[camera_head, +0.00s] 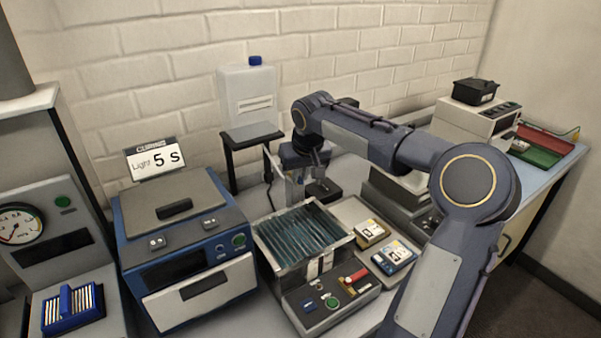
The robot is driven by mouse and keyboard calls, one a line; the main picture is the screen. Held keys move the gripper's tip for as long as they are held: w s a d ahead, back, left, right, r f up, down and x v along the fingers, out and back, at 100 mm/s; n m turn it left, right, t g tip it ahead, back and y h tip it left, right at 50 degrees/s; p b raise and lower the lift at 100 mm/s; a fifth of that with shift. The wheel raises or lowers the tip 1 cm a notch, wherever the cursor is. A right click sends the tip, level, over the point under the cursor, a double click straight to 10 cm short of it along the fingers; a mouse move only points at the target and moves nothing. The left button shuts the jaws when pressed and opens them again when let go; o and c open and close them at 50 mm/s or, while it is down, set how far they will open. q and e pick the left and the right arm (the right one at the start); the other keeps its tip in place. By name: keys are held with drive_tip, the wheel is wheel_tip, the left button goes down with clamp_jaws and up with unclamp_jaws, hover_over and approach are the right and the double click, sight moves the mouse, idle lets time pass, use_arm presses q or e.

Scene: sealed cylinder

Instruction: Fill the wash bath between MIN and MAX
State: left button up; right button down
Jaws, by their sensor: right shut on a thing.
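The wash bath (345,238) is an open metal tank with rows of thin blue-grey slats inside. A front panel with a green button and a red part sits before it. I cannot make out its MIN and MAX marks or the liquid level. A translucent white canister (248,92) with a blue cap stands on a black stand behind it. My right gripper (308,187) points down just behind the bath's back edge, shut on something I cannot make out. My left gripper is out of view.
A blue machine (190,250) with a "Light 5 s" sign (156,158) stands left of the bath. Small labelled boxes (396,255) lie on a tray to its right. A gauge unit (20,228) is at far left. My right arm covers the right side.

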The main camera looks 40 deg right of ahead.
drive_tip(key=shift+s+d+r+n+y+p, duration=0.15)
drive_tip(key=shift+d+n+y+p, duration=0.2)
drive_tip(key=shift+n+p, duration=0.35)
drive_tip(key=shift+d+n+y, duration=0.25)
drive_tip(key=shift+n, duration=0.55)
drive_tip(key=c, duration=1.4)
unclamp_jaws()
drive_tip(key=shift+c, duration=0.2)
drive_tip(key=v, duration=0.7)
drive_tip(key=shift+s+r, duration=0.2)
drive_tip(key=shift+r, duration=0.05)
drive_tip(key=shift+a, duration=0.1)
